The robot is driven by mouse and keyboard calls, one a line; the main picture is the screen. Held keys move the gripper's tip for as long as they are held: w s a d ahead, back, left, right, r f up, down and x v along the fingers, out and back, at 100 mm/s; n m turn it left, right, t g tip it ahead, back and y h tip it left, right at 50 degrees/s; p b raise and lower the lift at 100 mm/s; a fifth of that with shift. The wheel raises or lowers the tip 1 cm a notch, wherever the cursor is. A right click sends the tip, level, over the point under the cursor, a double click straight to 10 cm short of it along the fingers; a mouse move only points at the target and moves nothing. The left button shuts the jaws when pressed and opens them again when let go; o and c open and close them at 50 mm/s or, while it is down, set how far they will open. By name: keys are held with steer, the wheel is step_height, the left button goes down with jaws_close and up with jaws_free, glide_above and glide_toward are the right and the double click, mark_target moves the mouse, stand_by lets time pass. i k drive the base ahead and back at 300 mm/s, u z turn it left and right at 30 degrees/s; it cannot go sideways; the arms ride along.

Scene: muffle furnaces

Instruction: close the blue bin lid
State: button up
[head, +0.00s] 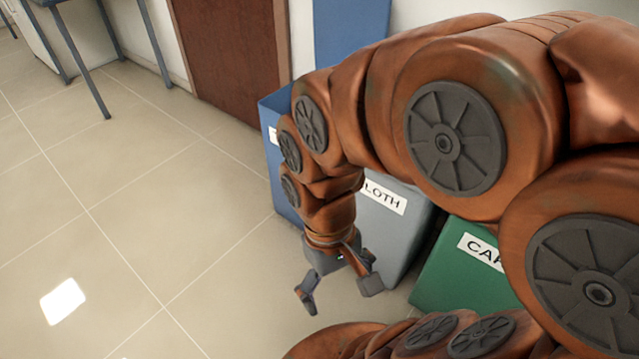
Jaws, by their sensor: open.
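The blue bin (279,185) stands in the middle of the head view, partly hidden behind my arm. A white label shows at its left edge, mostly covered. A blue upright panel (345,28) rises behind my arm against the wall; it looks like the bin's lid standing open, but its hinge is hidden. My gripper (338,292) points down in front of the bins, with its fingers spread and nothing between them. It is apart from the lid, lower and nearer the camera.
A grey bin (395,235) labelled "CLOTH", partly covered, stands right of the blue bin. A green bin (455,280) is further right, partly hidden by my arm. A brown door (230,50) and a blue-legged table (85,65) are behind. The floor at left is clear.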

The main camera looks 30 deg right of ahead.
mark_target(341, 28)
steer(key=z, duration=0.2)
steer(key=i, duration=1.65)
steer(key=z, duration=0.05)
